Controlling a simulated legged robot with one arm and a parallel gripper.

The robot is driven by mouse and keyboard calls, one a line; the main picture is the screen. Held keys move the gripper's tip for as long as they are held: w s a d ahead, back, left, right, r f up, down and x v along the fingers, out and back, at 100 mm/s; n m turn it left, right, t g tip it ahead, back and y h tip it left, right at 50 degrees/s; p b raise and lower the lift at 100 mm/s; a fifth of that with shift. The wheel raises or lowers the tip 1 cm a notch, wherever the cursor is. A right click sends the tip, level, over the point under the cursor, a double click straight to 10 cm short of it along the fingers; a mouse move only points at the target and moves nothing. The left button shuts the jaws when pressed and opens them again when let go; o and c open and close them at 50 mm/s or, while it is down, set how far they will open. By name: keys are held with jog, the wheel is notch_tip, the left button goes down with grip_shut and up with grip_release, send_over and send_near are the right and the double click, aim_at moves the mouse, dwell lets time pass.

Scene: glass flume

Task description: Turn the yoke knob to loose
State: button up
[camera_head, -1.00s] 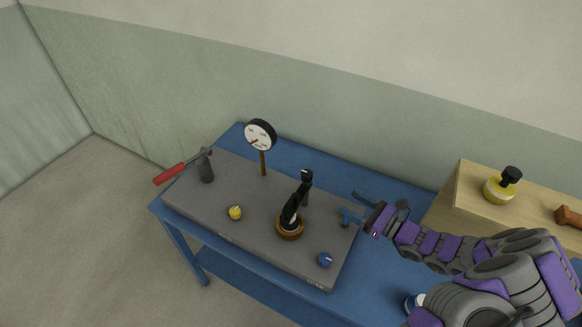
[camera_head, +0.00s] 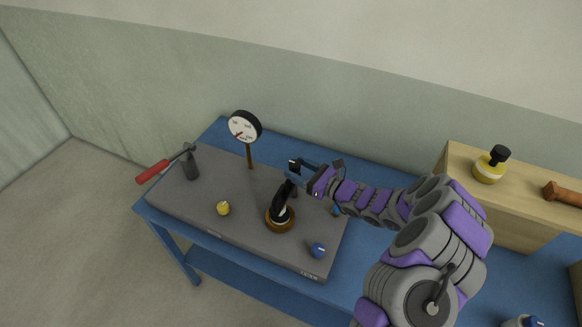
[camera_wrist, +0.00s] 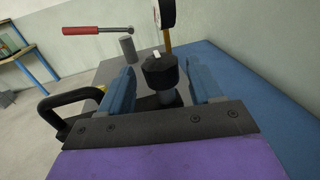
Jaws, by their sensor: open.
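The black knob (camera_wrist: 160,72), with a white mark on its top, sits on a grey-blue stem in the wrist view. It also shows in the head view (camera_head: 294,166), at the top of the black yoke (camera_head: 281,203) on a round brown base. My gripper (camera_head: 302,168) is open at the knob. In the wrist view its two blue fingers (camera_wrist: 164,88) stand on either side of the knob with gaps showing, so it is not gripped. My gripper and wrist hide part of the yoke's upper right side in the head view.
A wooden shelf (camera_head: 520,227) at right holds a yellow bottle (camera_head: 490,166).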

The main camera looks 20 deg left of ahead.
jog(key=shift+w+a+r, duration=0.15)
jog(key=shift+w+a, duration=0.05)
jog(key=shift+w, duration=0.1)
jog(key=shift+a+r, duration=0.1)
jog(key=shift+a, duration=0.1)
jog(key=shift+a+f, duration=0.2)
jog(key=shift+a, duration=0.75)
jog(key=shift+c, duration=0.8)
jog(key=shift+w+d, duration=0.15)
jog(key=shift+d, duration=0.35)
jog(key=c, duration=0.5)
jog(key=shift+r, duration=0.1)
jog(key=shift+c, duration=1.3)
